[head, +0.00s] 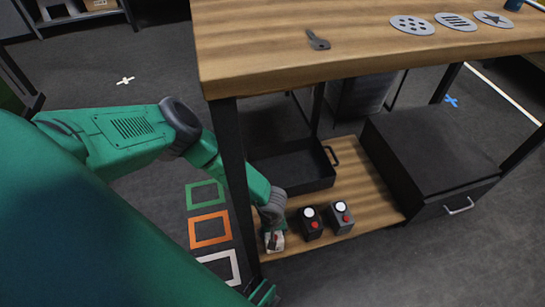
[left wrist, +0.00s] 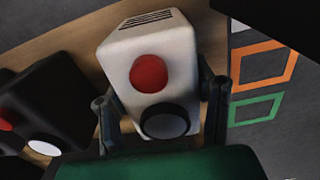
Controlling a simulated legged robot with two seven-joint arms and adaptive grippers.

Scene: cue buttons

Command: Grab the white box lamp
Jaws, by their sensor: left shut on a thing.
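The white box lamp (left wrist: 185,65) fills the middle of the left wrist view. It has a red button, a dark round disc and dark slots on one face. My left gripper (left wrist: 160,105) has a finger on each side of the lamp and is shut on it. In the head view my left gripper (head: 274,228) reaches down to the front left corner of the lower shelf, with the white box lamp (head: 275,243) partly hidden under it. Whether the lamp touches the shelf I cannot tell. My right gripper is not in view.
Two dark box lamps (head: 311,224) (head: 340,218) stand just right on the lower shelf (head: 375,205). A black tray (head: 300,183) lies behind, a black drawer box (head: 430,160) right. A table leg (head: 233,170) is close to my arm. Green, orange and white squares (head: 210,229) mark the floor.

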